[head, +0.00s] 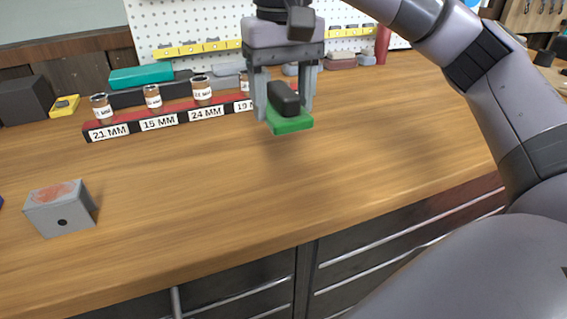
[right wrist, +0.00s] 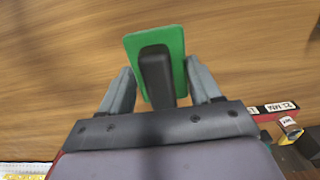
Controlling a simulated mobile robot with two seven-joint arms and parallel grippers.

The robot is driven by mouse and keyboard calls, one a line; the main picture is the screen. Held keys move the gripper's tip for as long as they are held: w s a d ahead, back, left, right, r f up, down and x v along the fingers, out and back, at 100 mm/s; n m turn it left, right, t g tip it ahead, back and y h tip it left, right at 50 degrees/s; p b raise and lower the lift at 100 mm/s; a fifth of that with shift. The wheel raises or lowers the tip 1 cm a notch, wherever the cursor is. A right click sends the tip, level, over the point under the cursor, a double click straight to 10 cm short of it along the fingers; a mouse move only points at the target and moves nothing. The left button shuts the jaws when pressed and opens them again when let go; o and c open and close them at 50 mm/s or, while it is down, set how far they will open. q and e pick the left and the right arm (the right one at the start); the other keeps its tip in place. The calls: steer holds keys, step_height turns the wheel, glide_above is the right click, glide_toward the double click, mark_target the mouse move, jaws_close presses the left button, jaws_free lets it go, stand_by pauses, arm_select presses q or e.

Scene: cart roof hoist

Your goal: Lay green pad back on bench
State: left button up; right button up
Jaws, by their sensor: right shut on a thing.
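The green pad (head: 291,124) is a flat green block with a black handle (head: 284,98) on top. My right gripper (head: 285,108) has its fingers on both sides of the handle and holds the pad, which appears to hang a little above the wooden bench (head: 350,150). In the right wrist view the green pad (right wrist: 170,52) shows beyond the fingers, with the black handle (right wrist: 156,75) between them. My left gripper is not in view.
A labelled rack (head: 180,115) with several small jars stands at the back left. A grey block (head: 61,209) with a reddish top sits at the front left. A teal box (head: 141,77) lies behind the rack. The bench's middle and right are clear.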

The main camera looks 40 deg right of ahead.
glide_above(283, 170)
step_height(283, 170, down, 5)
steer(key=shift+d+r, duration=0.1)
steer(key=shift+f, duration=2.35)
steer(key=shift+f+b, duration=0.15)
steer(key=shift+b, duration=0.15)
steer(key=o, duration=1)
